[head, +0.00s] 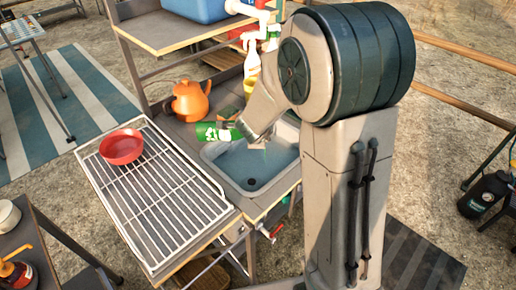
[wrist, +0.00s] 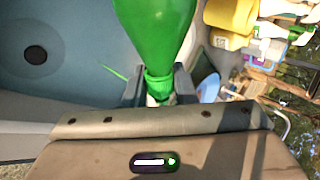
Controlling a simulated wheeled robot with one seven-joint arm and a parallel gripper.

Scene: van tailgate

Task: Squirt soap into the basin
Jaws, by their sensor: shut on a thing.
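The grey basin (head: 255,165) is set into the counter, and its dark drain also shows in the wrist view, where the basin (wrist: 75,70) fills the left side. A green soap bottle (head: 213,132) lies nearly on its side in the air above the basin's back left edge in the head view. In the wrist view my gripper (wrist: 160,88) is shut on the narrow end of the green bottle (wrist: 155,35). A thin green streak (wrist: 113,72) shows left of that end, over the basin; I cannot tell if it is soap. My arm hides part of the basin.
An orange teapot (head: 190,101) stands behind the basin at the left. A wire drying rack (head: 160,195) with a red bowl (head: 122,146) lies left of the basin. A shelf (head: 185,32) is above the back.

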